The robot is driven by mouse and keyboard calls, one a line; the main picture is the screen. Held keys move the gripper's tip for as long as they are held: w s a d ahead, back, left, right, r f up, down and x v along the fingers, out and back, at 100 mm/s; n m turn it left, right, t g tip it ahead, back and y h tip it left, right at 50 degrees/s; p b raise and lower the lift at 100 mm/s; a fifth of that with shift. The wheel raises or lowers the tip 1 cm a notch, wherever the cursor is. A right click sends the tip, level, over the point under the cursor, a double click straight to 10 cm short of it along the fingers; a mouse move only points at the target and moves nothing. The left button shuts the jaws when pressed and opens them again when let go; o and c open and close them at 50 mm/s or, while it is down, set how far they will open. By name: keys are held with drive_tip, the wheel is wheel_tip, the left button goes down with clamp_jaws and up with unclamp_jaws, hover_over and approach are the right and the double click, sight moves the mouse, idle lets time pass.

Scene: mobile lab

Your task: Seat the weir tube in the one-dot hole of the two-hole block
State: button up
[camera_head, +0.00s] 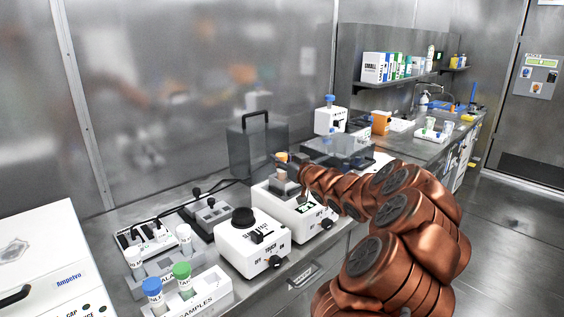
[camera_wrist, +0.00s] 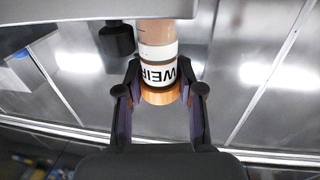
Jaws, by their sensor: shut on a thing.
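The weir tube (camera_wrist: 158,52) has an orange cap and a white label reading WEIR in the wrist view. My gripper (camera_wrist: 160,88) is shut on it near the capped end, with one finger on each side. In the head view the orange cap of the weir tube (camera_head: 281,157) shows at the tip of my gripper (camera_head: 289,160), above a white bench instrument (camera_head: 267,207). I cannot tell whether its lower end touches anything there. I cannot make out the two-hole block or its dots for certain.
A samples rack (camera_head: 205,303) with blue-capped (camera_head: 152,287) and green-capped (camera_head: 181,271) tubes stands at the front left. White-capped tubes (camera_head: 183,233) stand behind it. A white device with a black knob (camera_head: 252,244) sits beside the instrument. A clear-sided box (camera_head: 256,147) stands behind.

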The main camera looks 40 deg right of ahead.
drive_tip(key=shift+f, duration=0.2)
drive_tip(key=o, duration=1.2)
drive_tip(key=shift+c, duration=0.2)
drive_tip(key=shift+r, duration=0.2)
drive_tip(key=shift+s, duration=0.5)
drive_tip(key=s+a, duration=0.2)
drive_tip(key=s, duration=0.8)
drive_tip(key=shift+s+b, duration=0.35)
drive_tip(key=shift+s, duration=0.05)
drive_tip(key=shift+a, duration=0.1)
